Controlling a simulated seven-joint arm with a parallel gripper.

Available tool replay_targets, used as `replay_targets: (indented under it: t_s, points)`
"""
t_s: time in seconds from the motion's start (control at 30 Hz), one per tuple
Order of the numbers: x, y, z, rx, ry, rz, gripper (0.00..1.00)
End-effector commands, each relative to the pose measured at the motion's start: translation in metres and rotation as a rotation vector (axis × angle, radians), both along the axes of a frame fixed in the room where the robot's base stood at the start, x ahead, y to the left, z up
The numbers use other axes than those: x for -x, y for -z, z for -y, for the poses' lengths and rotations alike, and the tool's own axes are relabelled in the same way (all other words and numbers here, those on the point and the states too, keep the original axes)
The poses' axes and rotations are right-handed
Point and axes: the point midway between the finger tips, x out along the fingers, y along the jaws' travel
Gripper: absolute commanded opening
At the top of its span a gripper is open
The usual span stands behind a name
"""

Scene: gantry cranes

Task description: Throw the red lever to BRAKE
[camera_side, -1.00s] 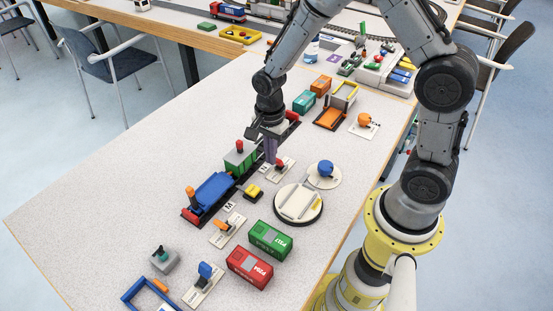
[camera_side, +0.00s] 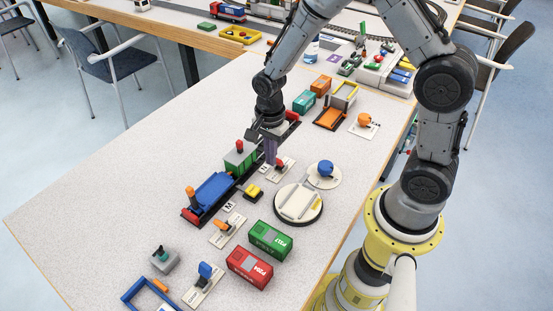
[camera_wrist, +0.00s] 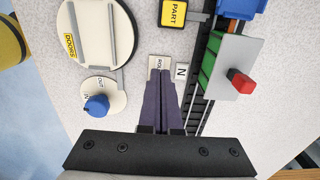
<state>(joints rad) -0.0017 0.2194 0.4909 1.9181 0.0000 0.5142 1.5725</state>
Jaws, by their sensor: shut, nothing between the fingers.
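In the wrist view my fingers (camera_wrist: 165,78) cover most of the plate (camera_wrist: 159,61). Only one end with a partly readable word, seemingly ROLL, shows there.
A green wagon (camera_side: 238,166) with a red-topped post stands on the track close to my gripper. A yellow block (camera_side: 254,192), a round turntable (camera_side: 299,204) and a blue knob (camera_side: 325,168) are near. The table's left side is clear.

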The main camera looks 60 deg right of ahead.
Motion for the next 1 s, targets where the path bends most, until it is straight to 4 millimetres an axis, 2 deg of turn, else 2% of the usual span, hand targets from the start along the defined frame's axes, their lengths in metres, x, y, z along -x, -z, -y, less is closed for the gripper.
replay_targets:
  t_s: [0.53, 1.0]
  points:
    - [0.000, 0.025, 0.000, 0.000, 0.000, -0.001, 0.00]
    - [0.000, 0.026, 0.001, 0.000, 0.000, 0.001, 0.00]
